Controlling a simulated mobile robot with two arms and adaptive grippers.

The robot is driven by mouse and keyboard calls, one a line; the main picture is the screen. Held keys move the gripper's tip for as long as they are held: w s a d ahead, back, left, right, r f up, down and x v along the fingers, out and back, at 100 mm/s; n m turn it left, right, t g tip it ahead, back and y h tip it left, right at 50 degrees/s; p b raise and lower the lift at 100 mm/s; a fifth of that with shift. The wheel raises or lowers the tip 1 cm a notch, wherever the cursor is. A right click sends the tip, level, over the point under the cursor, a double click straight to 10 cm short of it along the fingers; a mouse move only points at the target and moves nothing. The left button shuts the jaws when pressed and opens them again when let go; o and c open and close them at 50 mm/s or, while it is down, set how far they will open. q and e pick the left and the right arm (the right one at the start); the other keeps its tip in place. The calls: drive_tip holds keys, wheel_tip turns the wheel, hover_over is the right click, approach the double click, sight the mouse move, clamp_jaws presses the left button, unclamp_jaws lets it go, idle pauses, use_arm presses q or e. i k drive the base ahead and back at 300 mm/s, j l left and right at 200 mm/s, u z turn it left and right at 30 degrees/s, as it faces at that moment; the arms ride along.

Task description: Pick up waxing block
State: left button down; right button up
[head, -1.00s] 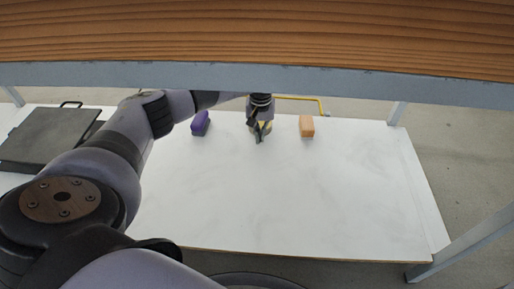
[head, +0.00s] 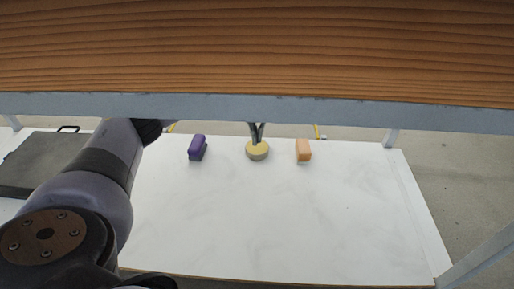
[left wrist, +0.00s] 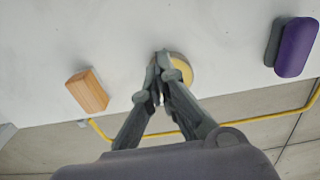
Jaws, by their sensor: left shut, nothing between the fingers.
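Three small things stand in a row on the white table: a purple block (head: 197,148), a round disc with a yellow top and grey side (head: 257,152), and an orange-tan block (head: 303,150). I cannot tell from looks alone which is the waxing block. My left gripper (head: 256,142) is shut and empty, its tips over the far part of the disc. In the left wrist view the shut fingers (left wrist: 161,62) partly hide the disc (left wrist: 182,68), with the tan block (left wrist: 87,90) to the left and the purple block (left wrist: 291,47) to the right. Contact with the disc is unclear.
A dark flat case (head: 40,165) with a handle lies at the table's left. The white tabletop (head: 270,220) in front of the row is clear.

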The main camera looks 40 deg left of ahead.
sight(303, 149)
drive_tip(key=k+l, duration=0.8)
